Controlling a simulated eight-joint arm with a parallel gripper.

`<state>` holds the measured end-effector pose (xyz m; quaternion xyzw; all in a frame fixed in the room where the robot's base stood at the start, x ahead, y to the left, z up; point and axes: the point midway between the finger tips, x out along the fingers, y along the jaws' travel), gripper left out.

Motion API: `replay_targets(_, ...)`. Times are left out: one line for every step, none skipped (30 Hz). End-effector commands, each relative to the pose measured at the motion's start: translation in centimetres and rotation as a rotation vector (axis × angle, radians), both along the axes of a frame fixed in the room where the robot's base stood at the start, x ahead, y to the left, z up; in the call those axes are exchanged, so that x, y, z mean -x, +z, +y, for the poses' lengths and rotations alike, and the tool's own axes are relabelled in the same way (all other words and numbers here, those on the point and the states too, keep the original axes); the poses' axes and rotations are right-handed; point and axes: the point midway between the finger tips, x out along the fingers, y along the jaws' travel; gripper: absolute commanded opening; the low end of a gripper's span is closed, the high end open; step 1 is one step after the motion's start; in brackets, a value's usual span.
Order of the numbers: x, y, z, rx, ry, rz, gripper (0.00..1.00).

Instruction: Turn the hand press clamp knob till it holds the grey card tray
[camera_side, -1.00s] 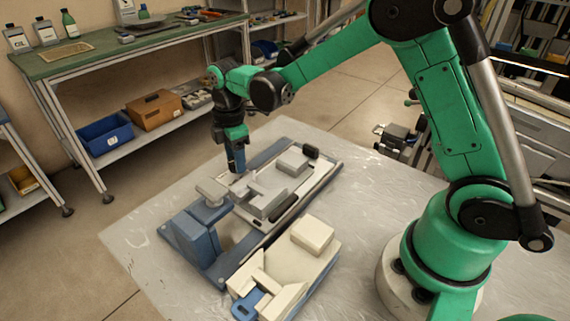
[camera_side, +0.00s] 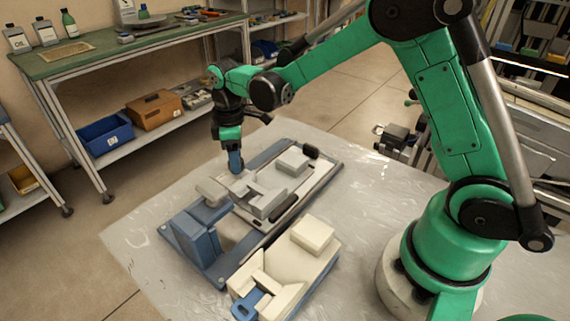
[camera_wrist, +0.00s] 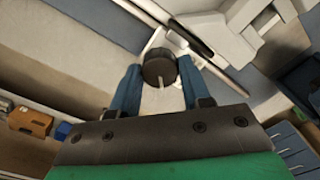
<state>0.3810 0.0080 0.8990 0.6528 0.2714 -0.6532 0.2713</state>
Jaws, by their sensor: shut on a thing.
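My gripper (camera_wrist: 158,88) is shut on the clamp knob (camera_wrist: 158,66), a dark round knob with a pale mark on its face. Its two blue fingers sit on either side of the knob in the wrist view. In the side view my gripper (camera_side: 236,164) points down at the far-left edge of the hand press (camera_side: 188,238), and the fingers hide the knob. Grey blocky parts, which seem to include the grey card tray (camera_side: 265,200), lie on the blue press base close to the gripper. I cannot tell whether the clamp touches the tray.
A cream-coloured device (camera_side: 298,262) with a blue tab stands in front of the press on the pale table (camera_side: 140,235). The table's left corner is bare. A green-topped bench (camera_side: 120,45) with bottles stands behind, a blue bin (camera_side: 105,136) on its lower shelf.

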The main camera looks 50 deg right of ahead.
Motion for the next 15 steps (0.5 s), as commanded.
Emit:
replay_targets(-0.01, 0.06, 0.01, 0.000, -0.044, 0.000, 0.00)
replay_targets(-0.01, 0.06, 0.01, 0.000, -0.072, 0.000, 0.00)
replay_targets(-0.02, 0.06, 0.01, 0.000, -0.110, 0.000, 0.00)
replay_targets(-0.02, 0.06, 0.01, 0.000, -0.138, 0.000, 0.00)
replay_targets(-0.02, 0.06, 0.01, 0.000, -0.167, 0.000, 0.00)
replay_targets(-0.02, 0.06, 0.01, 0.000, -0.205, 0.000, 0.00)
replay_targets(-0.02, 0.06, 0.01, -0.001, -0.233, -0.001, 0.00)
replay_targets(-0.02, 0.06, 0.01, -0.001, -0.262, -0.001, 0.00)
replay_targets(-0.02, 0.06, 0.01, -0.001, -0.300, -0.001, 0.00)
replay_targets(-0.03, 0.06, 0.01, -0.001, -0.328, -0.001, 0.00)
replay_targets(-0.03, 0.06, 0.01, -0.001, -0.357, -0.001, 0.00)
replay_targets(-0.03, 0.06, 0.01, 0.000, -0.395, -0.001, 0.00)
replay_targets(-0.03, 0.06, 0.01, 0.000, -0.423, -0.001, 0.00)
replay_targets(-0.03, 0.06, 0.01, 0.000, -0.452, -0.001, 0.00)
replay_targets(-0.03, 0.07, 0.01, 0.000, -0.490, -0.001, 0.00)
